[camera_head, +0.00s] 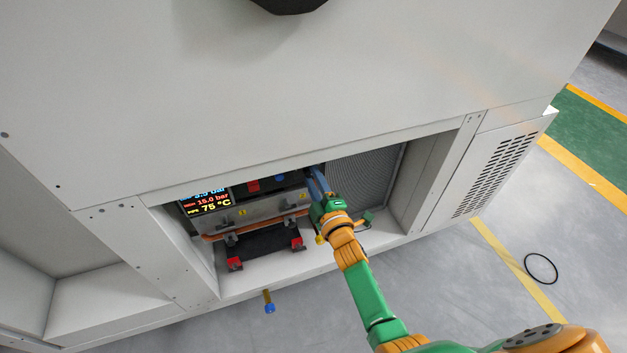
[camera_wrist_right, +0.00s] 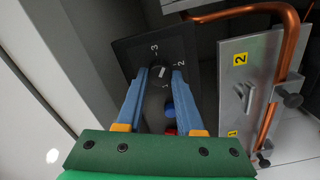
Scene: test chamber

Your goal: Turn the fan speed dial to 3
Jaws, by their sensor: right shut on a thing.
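The fan speed dial (camera_wrist_right: 161,73) is a dark round knob on a black panel (camera_wrist_right: 128,50) in the right wrist view, with the marks 1, 2 and 3 around it. A white pointer line shows on its face, but I cannot tell for sure which mark it points at. My right gripper (camera_wrist_right: 161,76) has its two blue fingers on either side of the dial and is shut on it. In the head view my right gripper (camera_head: 317,184) reaches into the cabinet opening and hides the dial. My left gripper is not in view.
A blue button (camera_wrist_right: 169,110) and a red button (camera_wrist_right: 170,131) sit close below the dial. A copper pipe (camera_wrist_right: 288,70) and a metal plate stand at the right. The cabinet's upper panel (camera_head: 270,90) overhangs the opening. A display (camera_head: 207,202) is at the left.

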